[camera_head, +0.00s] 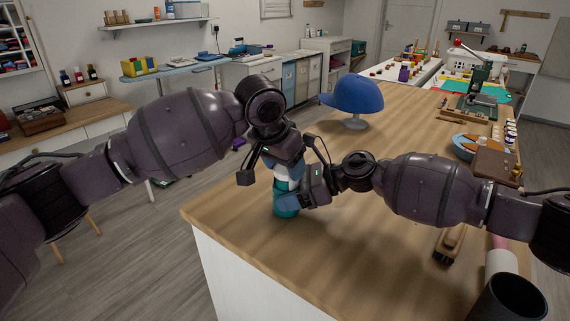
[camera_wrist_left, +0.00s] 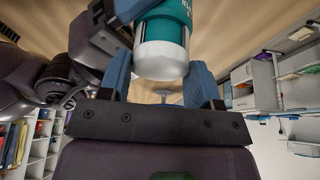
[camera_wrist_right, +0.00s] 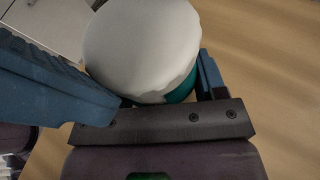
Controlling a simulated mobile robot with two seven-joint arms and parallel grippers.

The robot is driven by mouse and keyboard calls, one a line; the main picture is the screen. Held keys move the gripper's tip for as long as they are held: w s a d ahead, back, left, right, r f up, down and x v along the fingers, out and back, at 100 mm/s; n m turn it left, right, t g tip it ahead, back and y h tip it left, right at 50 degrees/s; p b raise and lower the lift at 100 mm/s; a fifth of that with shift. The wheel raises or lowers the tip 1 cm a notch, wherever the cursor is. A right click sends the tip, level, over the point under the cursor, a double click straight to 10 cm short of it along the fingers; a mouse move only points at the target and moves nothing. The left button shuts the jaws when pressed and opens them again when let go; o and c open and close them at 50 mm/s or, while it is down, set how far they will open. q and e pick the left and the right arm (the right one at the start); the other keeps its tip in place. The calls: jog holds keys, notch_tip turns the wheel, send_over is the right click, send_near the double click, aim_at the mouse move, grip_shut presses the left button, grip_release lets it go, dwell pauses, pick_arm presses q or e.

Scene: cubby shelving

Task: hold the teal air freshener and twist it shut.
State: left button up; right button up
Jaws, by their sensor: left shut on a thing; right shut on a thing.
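The teal air freshener (camera_head: 286,211) stands upright near the left front edge of the wooden table, partly hidden by my grippers. It has a teal body (camera_wrist_left: 170,25) and a white top (camera_head: 281,173). My left gripper (camera_head: 284,176) is shut on the white top from above; its blue fingers sit either side of it in the left wrist view. My right gripper (camera_head: 288,202) is shut on the teal body lower down, coming from the right. The right wrist view shows the white top (camera_wrist_right: 140,45) close up between its fingers, with some teal below. The exact finger contact is partly hidden.
A blue cap (camera_head: 353,94) on a stand is behind the grippers. A bowl (camera_head: 466,147), a brown box (camera_head: 496,164) and a dark cup (camera_head: 508,298) are along the right side. The table's middle is clear. The table edge (camera_head: 196,222) is close on the left.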

pick_arm(q)
jog(key=shift+m, duration=0.3)
jog(key=o, duration=0.7)
jog(key=shift+c, duration=0.2)
jog(key=shift+r, duration=0.1)
jog(key=v, duration=1.2)
jog(key=shift+a, duration=0.15)
pick_arm(e)
jog(key=o, duration=1.1)
jog(key=shift+c, duration=0.2)
